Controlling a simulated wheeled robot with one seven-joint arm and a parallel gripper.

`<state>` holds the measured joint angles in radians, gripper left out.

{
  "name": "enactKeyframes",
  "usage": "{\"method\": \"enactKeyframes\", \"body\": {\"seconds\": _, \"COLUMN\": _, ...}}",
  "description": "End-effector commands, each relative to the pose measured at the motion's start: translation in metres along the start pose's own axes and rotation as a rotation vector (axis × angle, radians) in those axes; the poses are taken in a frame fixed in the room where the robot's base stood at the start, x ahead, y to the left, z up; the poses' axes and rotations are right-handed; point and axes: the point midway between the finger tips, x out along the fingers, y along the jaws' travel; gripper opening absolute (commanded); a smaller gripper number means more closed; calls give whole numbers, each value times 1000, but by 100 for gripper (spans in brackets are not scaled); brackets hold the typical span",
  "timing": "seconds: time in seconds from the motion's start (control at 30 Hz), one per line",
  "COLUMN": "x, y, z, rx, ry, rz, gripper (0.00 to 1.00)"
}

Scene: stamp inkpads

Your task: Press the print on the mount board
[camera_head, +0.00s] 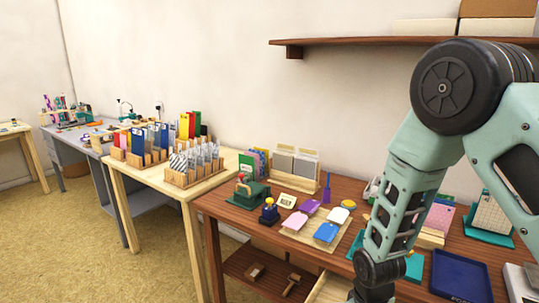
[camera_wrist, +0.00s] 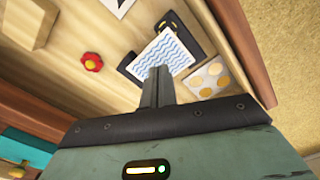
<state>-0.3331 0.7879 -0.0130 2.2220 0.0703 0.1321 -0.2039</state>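In the wrist view, a print (camera_wrist: 168,48) with blue wavy lines lies tilted over a black piece (camera_wrist: 188,30) that shows at its sides. This black piece may be the mount board; most of it is covered. My gripper (camera_wrist: 158,72) has its two fingers together, with the tips over the print's near edge. I cannot tell whether the tips touch the print, and I see nothing held between them. In the head view, my arm reaches down at the right and the gripper is hidden.
Around the print lie a card with yellow dots (camera_wrist: 208,78), a red flower-shaped piece (camera_wrist: 92,61) and a wooden block (camera_wrist: 28,22). A reddish-brown wooden edge (camera_wrist: 245,45) runs close on the right. In the head view, a pale drawer (camera_head: 328,290) stands open under the crowded desk (camera_head: 222,205).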

Motion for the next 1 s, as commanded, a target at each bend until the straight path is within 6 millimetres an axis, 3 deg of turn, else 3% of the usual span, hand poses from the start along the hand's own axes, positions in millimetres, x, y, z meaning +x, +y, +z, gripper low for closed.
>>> {"method": "enactKeyframes", "body": {"seconds": 1.0, "x": 14, "y": 0, "z": 0, "rx": 0, "ry": 0, "rz": 0, "gripper": 0}}
